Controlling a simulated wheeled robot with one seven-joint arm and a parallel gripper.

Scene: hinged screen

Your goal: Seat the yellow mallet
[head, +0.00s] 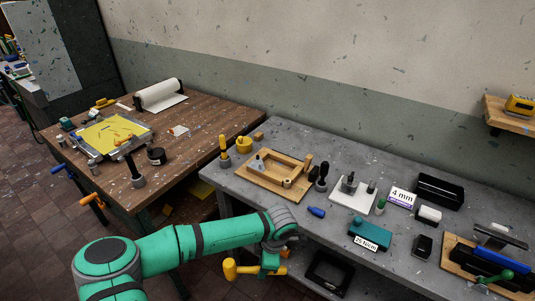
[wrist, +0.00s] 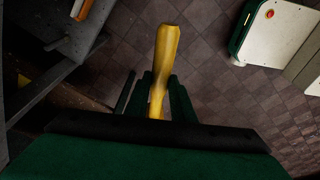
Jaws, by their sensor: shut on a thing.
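My gripper (head: 271,262) is low in front of the grey workbench, over the floor. It is shut on the yellow mallet (head: 231,270), whose thicker end sticks out to the left of the fingers, with a little yellow on the right. In the wrist view the yellow mallet (wrist: 166,50) runs between the two dark green fingers of my gripper (wrist: 164,95) and points away from the palm. Part of the mallet is hidden by the fingers. I cannot tell which place on the benches is its seat.
The grey workbench (head: 285,140) holds a wooden tray (head: 247,181), a yellow-handled tool (head: 223,145) in a grey base, a yellow cup (head: 244,146) and a teal box (head: 370,236). A black bin (head: 328,272) sits low under its front edge. A yellow screen (head: 112,132) lies on the wooden table (head: 195,110).

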